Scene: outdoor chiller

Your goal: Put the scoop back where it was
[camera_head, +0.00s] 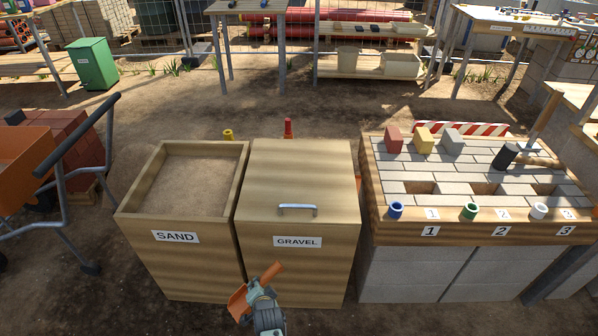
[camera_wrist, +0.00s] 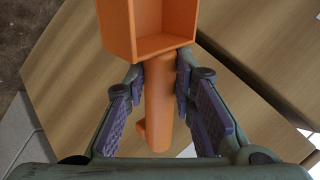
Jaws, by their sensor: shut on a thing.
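An orange scoop (camera_wrist: 158,105) is held by its handle between the purple-padded fingers of my gripper (camera_wrist: 160,82). Its open, squared bowl points to the top of the wrist view. In the head view, the scoop (camera_head: 238,303) and my gripper (camera_head: 262,294) are at the bottom, in front of the gravel box (camera_head: 312,180). The gravel box has a flat wooden lid with a metal handle (camera_head: 298,208), and the lid is down. The sand box (camera_head: 175,278) stands to its left, open and filled with sand. The scoop's former place cannot be told.
To the right, a paved block bench (camera_head: 420,276) holds coloured bricks (camera_head: 424,140), small coloured cups (camera_head: 470,210) and a dark-headed mallet (camera_head: 504,156). An orange wheelbarrow (camera_head: 25,165) stands at the left. Tables (camera_head: 281,8) stand behind. Bare ground lies between.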

